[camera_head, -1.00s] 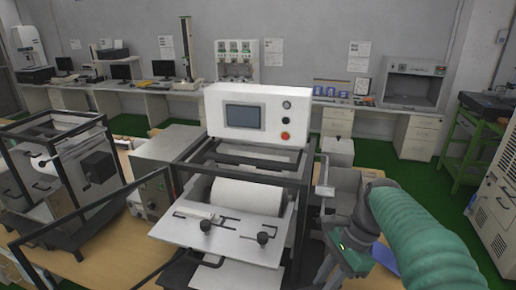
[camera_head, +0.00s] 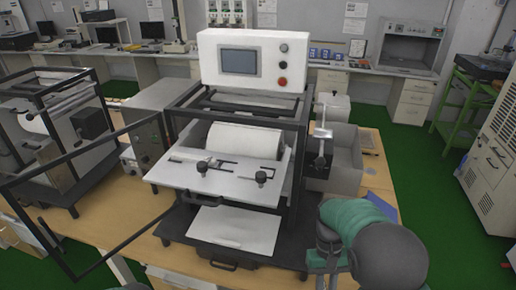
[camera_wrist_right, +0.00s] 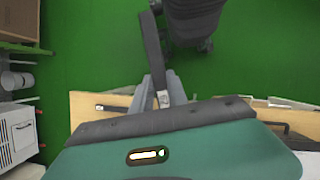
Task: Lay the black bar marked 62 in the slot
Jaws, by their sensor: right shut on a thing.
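In the right wrist view my right gripper (camera_wrist_right: 163,88) is shut on a narrow black bar (camera_wrist_right: 152,48), which sticks out past the grey fingers. A small pale mark shows near its held end, but I cannot read a number. In the head view my right arm (camera_head: 350,222) is at the bottom right, in front of the grey box; its fingertips and the bar cannot be made out there. The middle machine's white plate (camera_head: 215,173) has narrow dark slots (camera_head: 238,167) and two black knobs. I cannot tell which opening is the task's slot. My left gripper is out of view.
The machine has a dark frame, a white roller (camera_head: 243,141) and a control panel (camera_head: 252,62). A grey box (camera_head: 345,165) stands right of it with a metal post (camera_head: 323,133). Another framed machine (camera_head: 60,140) stands left. The wooden table (camera_head: 375,175) has some bare room at right.

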